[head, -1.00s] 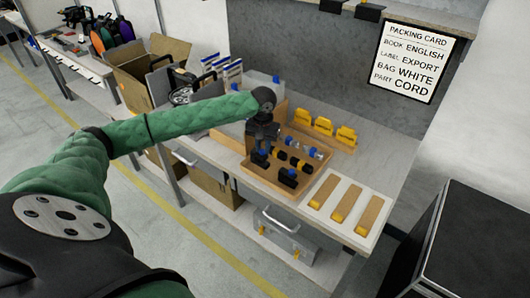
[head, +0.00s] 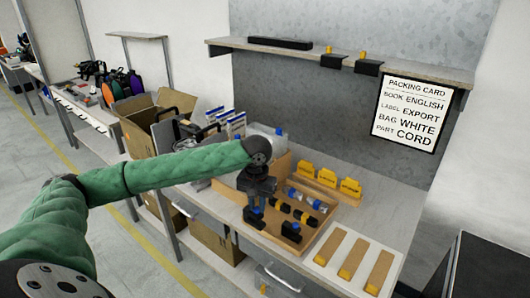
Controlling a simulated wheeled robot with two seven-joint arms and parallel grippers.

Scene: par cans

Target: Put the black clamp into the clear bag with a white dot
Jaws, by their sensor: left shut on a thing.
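My left gripper (head: 257,203) points down over the left part of the wooden parts tray (head: 322,238). It is shut on a small black part with blue on it (head: 253,218), which looks like a black clamp; the arm and fingers hide much of the grip. A similar black and blue part (head: 291,231) sits at the tray's front, right of the gripper. Behind my wrist a pale, clear-looking shape with a blue piece (head: 278,131) may be a bag; no white dot can be made out. My right gripper is out of view.
The tray also holds black and yellow parts (head: 284,208) and clear parts with blue ends (head: 317,204). Yellow holders (head: 325,177) stand behind it. A white board with tan strips (head: 352,258) lies to the right. The packing card (head: 411,114) reads BAG WHITE, PART CORD.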

